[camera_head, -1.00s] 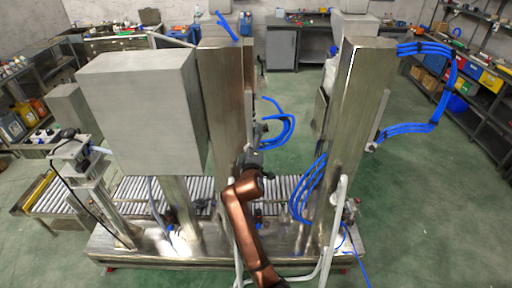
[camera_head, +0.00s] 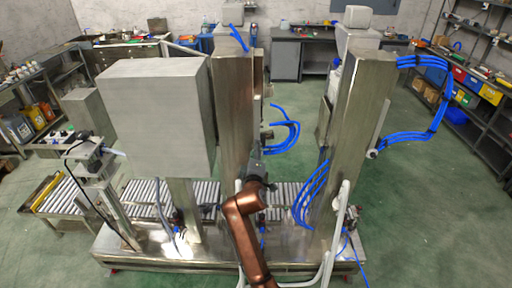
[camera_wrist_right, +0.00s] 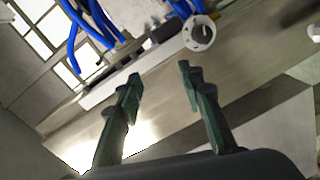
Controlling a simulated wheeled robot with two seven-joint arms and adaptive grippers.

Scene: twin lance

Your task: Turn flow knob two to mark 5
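A round pale knob (camera_wrist_right: 200,33) with a dark mark on its face shows at the top of the right wrist view, on a metal surface. I cannot read its number or scale, nor tell if it is flow knob two. My right gripper's two dark green fingers (camera_wrist_right: 159,80) are apart with nothing between them; the knob lies beyond the right fingertip, apart from it. In the head view my right gripper (camera_head: 256,164) is small and dark, beside the middle steel column (camera_head: 233,100); its fingertips cannot be made out. My left gripper is not in view.
Blue hoses (camera_head: 316,192) loop near the right steel column (camera_head: 357,130), and more show in the wrist view (camera_wrist_right: 95,22). A large grey box (camera_head: 155,120) stands left, above a roller conveyor (camera_head: 145,197). White tubes (camera_head: 341,225) rise near my right arm.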

